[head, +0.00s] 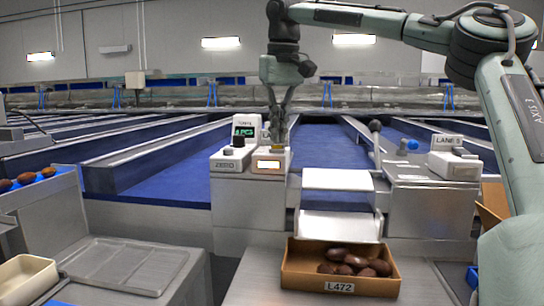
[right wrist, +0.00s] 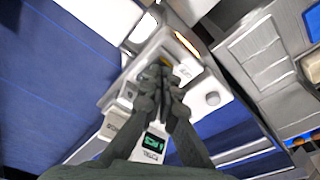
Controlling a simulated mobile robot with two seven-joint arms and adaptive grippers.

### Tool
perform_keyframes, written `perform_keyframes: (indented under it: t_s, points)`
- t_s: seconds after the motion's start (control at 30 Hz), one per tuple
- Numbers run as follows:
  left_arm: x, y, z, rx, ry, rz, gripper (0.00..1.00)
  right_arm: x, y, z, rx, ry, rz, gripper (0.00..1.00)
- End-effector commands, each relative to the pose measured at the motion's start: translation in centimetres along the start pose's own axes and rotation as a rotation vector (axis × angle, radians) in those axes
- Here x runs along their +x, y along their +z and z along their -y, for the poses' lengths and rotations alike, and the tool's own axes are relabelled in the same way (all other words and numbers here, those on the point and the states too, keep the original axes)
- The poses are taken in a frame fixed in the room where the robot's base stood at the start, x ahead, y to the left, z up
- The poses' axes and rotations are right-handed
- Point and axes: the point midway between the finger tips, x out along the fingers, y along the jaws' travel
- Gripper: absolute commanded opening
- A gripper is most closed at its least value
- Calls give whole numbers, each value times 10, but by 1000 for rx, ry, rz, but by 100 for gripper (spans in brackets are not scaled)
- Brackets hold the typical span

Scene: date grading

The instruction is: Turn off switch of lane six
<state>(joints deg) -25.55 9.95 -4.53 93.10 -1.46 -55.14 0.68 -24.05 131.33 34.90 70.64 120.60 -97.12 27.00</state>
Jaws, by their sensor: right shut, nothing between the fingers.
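My right gripper (head: 277,143) points down over a small white switch box (head: 269,175) between the blue lanes. Its fingers are shut with nothing held. In the right wrist view the shut fingertips (right wrist: 160,70) are at the box top, beside a small yellow part (right wrist: 183,70); the switch itself is mostly hidden, and I cannot tell whether they touch it. A lit orange-white window (head: 268,164) glows on the box front; the glow also shows in the right wrist view (right wrist: 187,44). My left gripper is not in view.
A grey unit (head: 229,163) and a green count display (head: 244,131) stand beside the switch box. At right are a black-knobbed lever (head: 376,126) and a box with a lane label (head: 455,165). A cardboard box marked L472 (head: 340,286) holds dates in front.

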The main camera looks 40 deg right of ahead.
Motion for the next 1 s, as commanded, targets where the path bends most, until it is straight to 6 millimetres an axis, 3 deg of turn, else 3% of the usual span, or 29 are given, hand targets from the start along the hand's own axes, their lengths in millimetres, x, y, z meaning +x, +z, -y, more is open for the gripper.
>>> perform_keyframes:
  t_s: [0.6, 1.0]
  points:
    - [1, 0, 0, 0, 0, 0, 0, 8, 1, 0, 0, -1, 0, 0]
    - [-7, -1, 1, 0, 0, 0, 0, -20, -3, 0, 0, -1, -1, 0]
